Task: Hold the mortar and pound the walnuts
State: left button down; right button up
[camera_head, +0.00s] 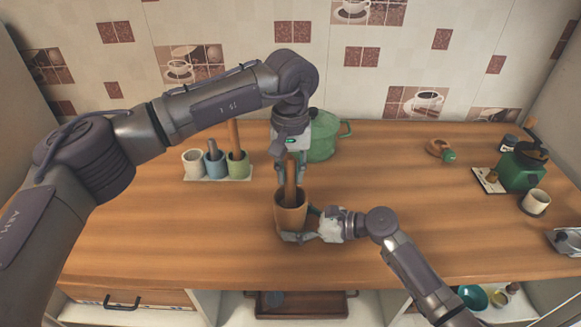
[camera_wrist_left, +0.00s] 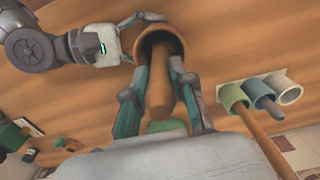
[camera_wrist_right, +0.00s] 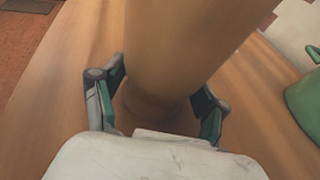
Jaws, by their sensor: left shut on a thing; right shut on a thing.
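The brown mortar (camera_head: 290,216) stands upright on the wooden counter near the middle. My right gripper (camera_head: 302,228) is shut around it low down from the front right; the mortar wall (camera_wrist_right: 190,40) fills the space between its fingers in the right wrist view. My left gripper (camera_head: 290,174) is above the mortar, shut on the wooden pestle (camera_head: 291,188), which points down with its lower end inside the mortar's mouth. The left wrist view also shows the pestle (camera_wrist_left: 159,88) between the fingers and the mortar's rim (camera_wrist_left: 181,44) around it. No walnuts are visible; the mortar's inside is dark.
A white tray (camera_head: 218,180) with several cups holding tools stands left of the mortar. A green pot (camera_head: 322,140) is behind it. A green coffee maker (camera_head: 521,170) and a white cup (camera_head: 535,203) stand at the right. The counter's front left is clear.

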pick_arm(q)
jog(key=shift+f, duration=0.3)
jog(key=shift+r, duration=0.1)
jog(key=shift+r, duration=0.9)
jog(key=shift+d+r, duration=0.1)
jog(key=shift+w+d+r, duration=0.2)
jog(key=shift+w+r, duration=0.05)
jog(key=shift+r, duration=0.05)
jog(key=shift+f, duration=0.15)
jog(key=shift+f, duration=1.1)
jog(key=shift+f, duration=0.1)
